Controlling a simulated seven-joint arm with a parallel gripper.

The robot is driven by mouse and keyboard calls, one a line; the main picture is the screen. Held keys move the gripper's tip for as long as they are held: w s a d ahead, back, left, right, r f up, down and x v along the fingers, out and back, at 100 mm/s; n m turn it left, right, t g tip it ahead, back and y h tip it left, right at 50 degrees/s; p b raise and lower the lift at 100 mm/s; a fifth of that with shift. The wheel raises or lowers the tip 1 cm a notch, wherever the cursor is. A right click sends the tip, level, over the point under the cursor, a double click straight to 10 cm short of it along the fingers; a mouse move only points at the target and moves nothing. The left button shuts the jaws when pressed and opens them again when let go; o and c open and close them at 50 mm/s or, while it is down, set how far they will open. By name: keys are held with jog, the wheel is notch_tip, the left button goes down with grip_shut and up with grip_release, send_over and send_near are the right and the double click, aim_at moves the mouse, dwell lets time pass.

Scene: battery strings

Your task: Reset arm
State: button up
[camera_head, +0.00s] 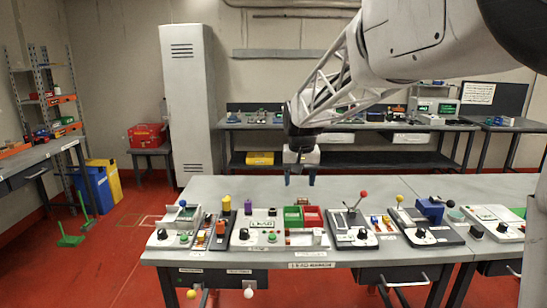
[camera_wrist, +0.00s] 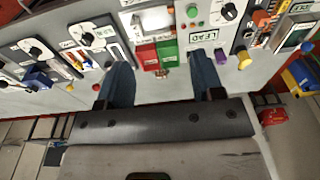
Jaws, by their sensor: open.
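My gripper (camera_head: 301,178) hangs from my arm above the back part of the grey table (camera_head: 365,187), fingers pointing down. In the wrist view the two dark fingers of my gripper (camera_wrist: 163,85) stand wide apart with nothing between them. A green box and a red box lie beyond the fingertips in that view. In the head view the green box (camera_head: 293,216) and red box (camera_head: 312,216) sit side by side on the table, in front of and below my gripper. Batteries cannot be made out for certain.
Several control panels line the table's front, including a central one with a small display (camera_head: 262,220), a lever with a red ball (camera_head: 363,194) and a blue block (camera_head: 430,209). The table's back strip is mostly clear. A workbench (camera_head: 345,127) stands behind, a metal locker (camera_head: 190,95) at left.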

jog(key=s+d, duration=0.4)
jog(key=s, duration=0.7)
jog(key=s+d, duration=0.3)
jog(key=s, duration=0.8)
jog(key=s+d+f, duration=0.2)
jog(key=s+f, duration=0.1)
jog(key=s, duration=0.6)
jog(key=s+d+f+t, duration=0.1)
jog(key=s+d+f, duration=0.1)
jog(key=s, duration=0.8)
jog(key=shift+f, duration=0.8)
